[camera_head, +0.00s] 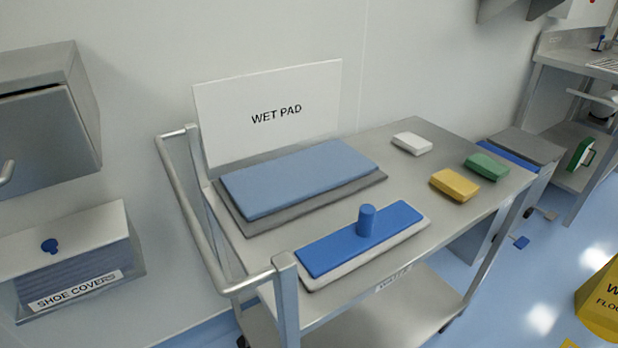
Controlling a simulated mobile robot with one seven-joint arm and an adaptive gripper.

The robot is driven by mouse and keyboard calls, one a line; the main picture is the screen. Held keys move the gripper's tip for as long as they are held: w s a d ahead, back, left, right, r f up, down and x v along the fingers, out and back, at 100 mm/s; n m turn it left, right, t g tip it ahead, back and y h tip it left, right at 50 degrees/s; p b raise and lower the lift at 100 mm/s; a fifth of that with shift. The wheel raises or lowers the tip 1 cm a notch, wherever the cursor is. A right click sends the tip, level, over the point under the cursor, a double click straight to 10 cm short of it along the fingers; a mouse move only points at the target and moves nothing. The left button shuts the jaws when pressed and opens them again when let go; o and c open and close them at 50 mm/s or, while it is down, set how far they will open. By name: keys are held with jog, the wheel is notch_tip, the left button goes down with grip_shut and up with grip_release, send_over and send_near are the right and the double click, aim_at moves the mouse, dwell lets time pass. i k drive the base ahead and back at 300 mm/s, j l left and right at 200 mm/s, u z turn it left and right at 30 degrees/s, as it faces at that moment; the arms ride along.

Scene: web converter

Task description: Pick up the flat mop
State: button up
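The flat mop (335,245) lies flat on the near side of the steel cart top (300,192). It has a blue rectangular plate with a short upright blue stub (366,221) near its middle and a whitish pad underneath. No long handle shows on it. My gripper is not in this view, so its place relative to the mop and its state are hidden.
A blue pad (300,176) on a grey one lies behind the mop, before a "WET PAD" sign (270,110). White (411,143), yellow (455,185) and green (487,166) blocks sit to the right. A cart rail (185,200) stands left; a yellow floor sign (602,305) stands lower right.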

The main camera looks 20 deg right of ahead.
aim_at(323, 260)
jog(key=k+z, duration=0.1)
jog(key=z, duration=0.3)
jog(key=k+z, duration=0.15)
jog(key=z, duration=0.25)
jog(key=k+z, duration=0.1)
jog(key=z, duration=0.35)
